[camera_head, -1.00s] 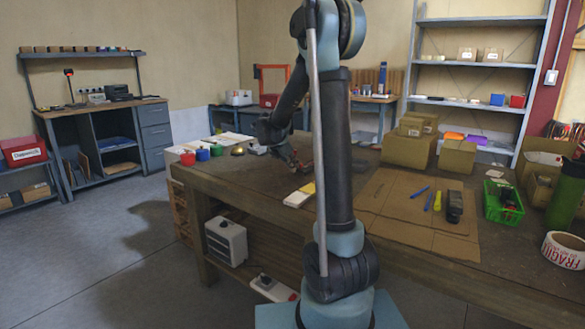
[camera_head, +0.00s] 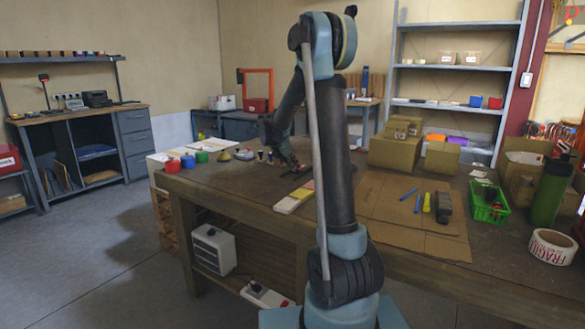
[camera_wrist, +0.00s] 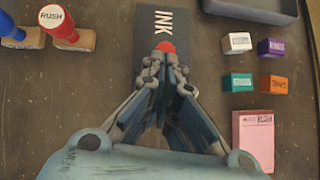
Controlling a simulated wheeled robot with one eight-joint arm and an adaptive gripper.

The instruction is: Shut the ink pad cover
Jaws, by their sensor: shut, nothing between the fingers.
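The ink pad (camera_wrist: 147,42) is a dark grey rectangle with white INK lettering in the wrist view. It lies at the top centre, with its lower part hidden behind my gripper. My gripper (camera_wrist: 166,56) is shut and empty, its tips over the pad beside the lettering. A red patch shows at the tips; I cannot tell whether it belongs to the fingers or the pad. I cannot tell how far the cover is open. In the head view my gripper (camera_head: 299,168) is low over the workbench, and the pad is too small to make out.
Wooden stamps with red (camera_wrist: 64,31) and blue handles stand left of the pad. Several small coloured blocks and a pink pad (camera_wrist: 253,136) lie to the right. A grey tray (camera_wrist: 268,12) is at the top right. Cardboard boxes (camera_head: 398,150) stand farther along the bench (camera_head: 235,192).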

